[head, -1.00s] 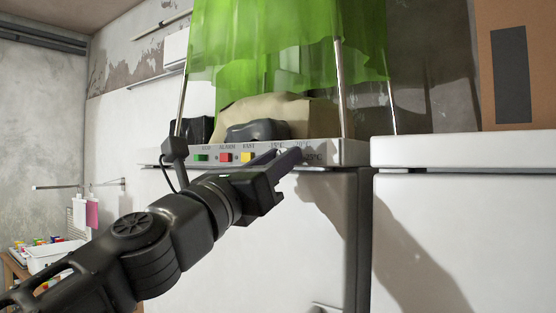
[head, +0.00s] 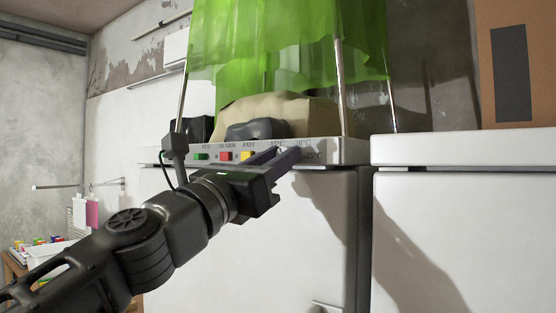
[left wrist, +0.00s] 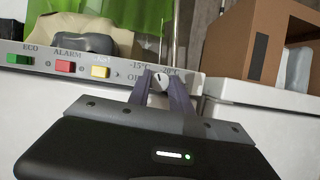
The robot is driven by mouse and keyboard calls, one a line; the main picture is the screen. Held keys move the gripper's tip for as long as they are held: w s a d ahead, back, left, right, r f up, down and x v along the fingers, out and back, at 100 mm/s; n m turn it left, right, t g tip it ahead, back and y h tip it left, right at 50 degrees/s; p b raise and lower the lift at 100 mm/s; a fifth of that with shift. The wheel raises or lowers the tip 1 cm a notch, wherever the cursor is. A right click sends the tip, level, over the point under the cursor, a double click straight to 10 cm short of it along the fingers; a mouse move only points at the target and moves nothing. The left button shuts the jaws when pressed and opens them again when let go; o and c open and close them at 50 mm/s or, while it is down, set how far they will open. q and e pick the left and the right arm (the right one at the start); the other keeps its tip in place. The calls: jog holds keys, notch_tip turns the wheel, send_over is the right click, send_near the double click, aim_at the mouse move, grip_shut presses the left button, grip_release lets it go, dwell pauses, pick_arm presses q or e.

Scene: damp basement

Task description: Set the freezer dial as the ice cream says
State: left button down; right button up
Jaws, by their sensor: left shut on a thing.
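The white freezer (head: 250,225) stands in front of me with a control strip (head: 335,153) along its top edge. In the left wrist view a small pale round dial (left wrist: 159,83) with a dark mark sits between the fingers of my left gripper (head: 284,156), which is shut on it. Marks for -15°C, -20°C and OFF show around the dial; the head view also shows a 25°C mark at the right. In the head view the fingers hide the dial. I see no ice cream in these views. My right gripper is out of view.
Green (head: 201,157), red (head: 226,157) and yellow (head: 248,156) buttons sit left of the dial. A beige sack (head: 305,112) and a green sheet (head: 285,45) are above the freezer. A second white cabinet (head: 465,150) with a cardboard box (head: 540,60) stands at the right.

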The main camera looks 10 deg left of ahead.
pick_arm(q)
jog(key=shift+a+r+m+g+h+p, duration=0.15)
jog(key=shift+m+g+p, duration=1.4)
jog(key=shift+m, duration=2.75)
jog(key=shift+d+r+m+g+h+p, duration=0.15)
jog(key=shift+m+g+p, duration=1.4)
jog(key=shift+m, duration=2.75)
jog(key=shift+a+m+g+h+p, duration=0.15)
jog(key=shift+m+g+p, duration=1.4)
jog(key=shift+m, duration=2.75)
jog(key=shift+t+p, duration=0.3)
jog(key=shift+t, duration=0.05)
jog(key=c, duration=1.2)
grip_release()
jog(key=shift+o, duration=0.2)
jog(key=shift+r, duration=0.1)
